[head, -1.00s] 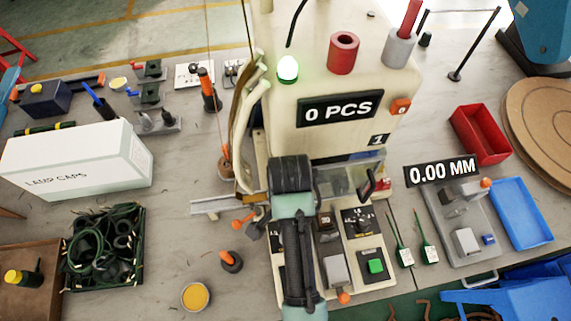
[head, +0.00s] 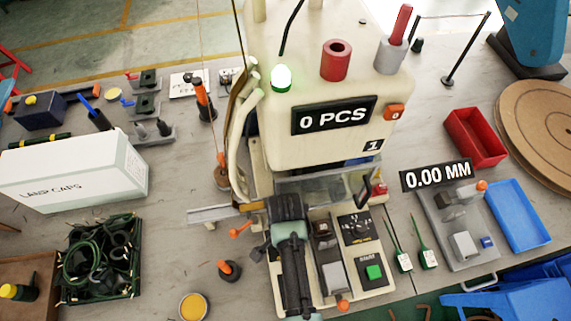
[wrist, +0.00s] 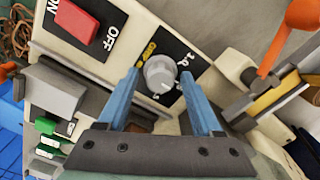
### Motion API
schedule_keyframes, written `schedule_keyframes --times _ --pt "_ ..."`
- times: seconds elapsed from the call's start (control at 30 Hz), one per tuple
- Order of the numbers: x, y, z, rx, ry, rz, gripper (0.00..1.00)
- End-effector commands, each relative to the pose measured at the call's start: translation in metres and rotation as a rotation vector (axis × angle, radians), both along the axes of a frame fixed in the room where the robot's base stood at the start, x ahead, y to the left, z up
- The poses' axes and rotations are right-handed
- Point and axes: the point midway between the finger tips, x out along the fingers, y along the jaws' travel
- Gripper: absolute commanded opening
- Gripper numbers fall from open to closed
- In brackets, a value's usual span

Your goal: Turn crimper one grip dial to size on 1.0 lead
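Crimper one (head: 345,65) is the cream machine marked "1", with a "0 PCS" display and a lit green lamp. Its grip dial (wrist: 160,73) is a round grey knob on a black label plate with partly readable marks, including what looks like "1.0". My gripper (wrist: 160,76) is open, its blue fingers on either side of the dial with a small gap showing at each side. In the head view my dark hand (head: 286,215) covers the dial. Two green tagged pieces, maybe leads, (head: 404,260) lie right of the crimper.
A red ON/OFF rocker (wrist: 76,20) is beside the dial. An orange-tipped lever (wrist: 303,15) is on the other side. Another dial (head: 357,228) and a green button (head: 374,272) sit on the panel. A gauge (head: 462,230) reads "0.00 MM".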

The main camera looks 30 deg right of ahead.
Motion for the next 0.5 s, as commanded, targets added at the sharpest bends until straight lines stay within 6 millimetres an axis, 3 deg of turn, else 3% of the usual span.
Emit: schedule_keyframes --times 0.03,0.33,0.5 --pt "0.0 0.0 0.0001 0.0 0.0 0.0 0.56" --pt "-0.0002 0.0 0.0002 0.0 0.0 0.0 0.02" --pt "-0.0002 0.0 0.0003 0.0 0.001 0.001 0.0"
